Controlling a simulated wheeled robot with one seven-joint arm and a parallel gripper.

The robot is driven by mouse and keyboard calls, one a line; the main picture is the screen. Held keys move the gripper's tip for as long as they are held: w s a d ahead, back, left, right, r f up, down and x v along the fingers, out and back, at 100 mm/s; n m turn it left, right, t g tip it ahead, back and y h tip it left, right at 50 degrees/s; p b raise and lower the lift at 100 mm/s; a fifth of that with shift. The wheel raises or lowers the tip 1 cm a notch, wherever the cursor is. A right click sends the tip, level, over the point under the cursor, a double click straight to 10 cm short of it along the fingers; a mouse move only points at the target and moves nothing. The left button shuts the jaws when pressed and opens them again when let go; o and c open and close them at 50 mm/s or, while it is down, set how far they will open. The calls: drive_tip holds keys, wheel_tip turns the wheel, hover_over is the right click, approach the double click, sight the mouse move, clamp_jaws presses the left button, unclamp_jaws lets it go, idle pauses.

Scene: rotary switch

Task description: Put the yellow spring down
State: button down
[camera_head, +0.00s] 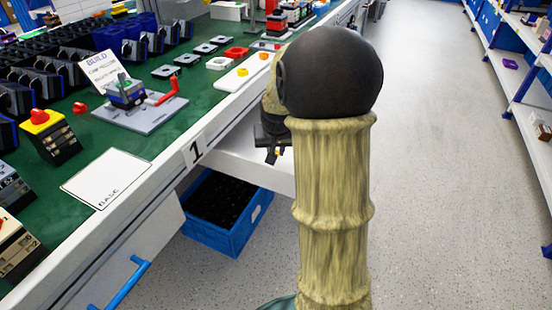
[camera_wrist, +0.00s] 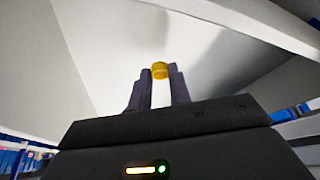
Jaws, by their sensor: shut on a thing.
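My gripper (camera_wrist: 160,82) is shut on the yellow spring (camera_wrist: 160,70), a small yellow ring-like piece held between the two fingertips in the wrist view. A pale, nearly plain surface lies beyond the fingertips there. In the head view my gripper (camera_head: 272,152) shows partly, low beside the table's front edge by a pale drawer or shelf (camera_head: 235,152). My arm hides much of it. The spring is too small to make out clearly in the head view.
The green-topped table (camera_head: 60,160) holds several blue bins, a red-handled fixture (camera_head: 140,100), a switch with a red knob on yellow (camera_head: 47,133) and a white card marked BASE (camera_head: 106,178). A blue crate (camera_head: 226,212) sits below the table edge. Floor on the right is clear.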

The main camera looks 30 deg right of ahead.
drive_tip(key=shift+f+b, duration=0.3)
drive_tip(key=shift+f, duration=0.9)
drive_tip(key=shift+f, duration=0.1)
drive_tip(key=c, duration=1.3)
unclamp_jaws()
drive_tip(key=p+v, duration=0.5)
drive_tip(key=v, duration=0.7)
